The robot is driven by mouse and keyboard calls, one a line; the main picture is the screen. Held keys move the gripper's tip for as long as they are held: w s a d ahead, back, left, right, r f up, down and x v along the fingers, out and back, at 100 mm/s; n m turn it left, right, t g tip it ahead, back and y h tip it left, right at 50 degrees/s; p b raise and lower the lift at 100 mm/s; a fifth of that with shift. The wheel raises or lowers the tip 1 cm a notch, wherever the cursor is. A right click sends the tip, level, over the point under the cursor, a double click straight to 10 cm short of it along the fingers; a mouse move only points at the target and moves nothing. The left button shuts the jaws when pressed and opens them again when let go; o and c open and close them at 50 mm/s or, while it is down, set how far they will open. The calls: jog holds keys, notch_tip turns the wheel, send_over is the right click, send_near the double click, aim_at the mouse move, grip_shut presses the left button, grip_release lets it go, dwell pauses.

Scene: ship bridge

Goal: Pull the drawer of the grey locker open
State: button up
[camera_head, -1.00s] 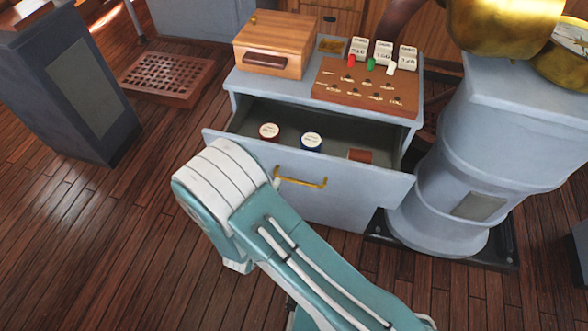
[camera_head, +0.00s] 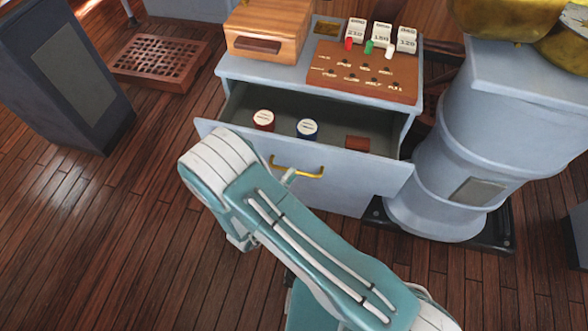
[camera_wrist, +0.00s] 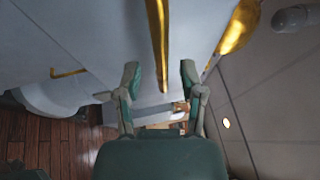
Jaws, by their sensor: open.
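The grey locker (camera_head: 318,203) stands ahead with its drawer (camera_head: 225,135) pulled well out. A brass handle (camera_head: 298,171) crosses the drawer front. In the head view my arm hides most of my gripper, and only a small pale part (camera_head: 290,177) shows at the handle's left half. In the wrist view my gripper (camera_wrist: 161,76) is open. A brass bar (camera_wrist: 158,45), apparently the drawer handle, runs between its two fingers with space on both sides. I cannot tell whether either finger touches it.
The drawer holds a red-sided round item (camera_head: 263,120), a blue one (camera_head: 308,129) and a brown piece (camera_head: 357,143). A wooden box (camera_head: 268,28) and a control panel (camera_head: 365,70) sit on top. A grey pedestal (camera_head: 440,150) stands close right. Floor (camera_head: 90,230) at left is clear.

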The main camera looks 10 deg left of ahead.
jog(key=shift+x, duration=1.05)
grip_shut()
jog(key=shift+s, duration=0.1)
jog(key=s, duration=0.6)
jog(key=shift+s+a, duration=0.25)
jog(key=shift+s, duration=0.15)
jog(key=shift+f, duration=0.1)
grip_release()
jog(key=shift+a, duration=0.1)
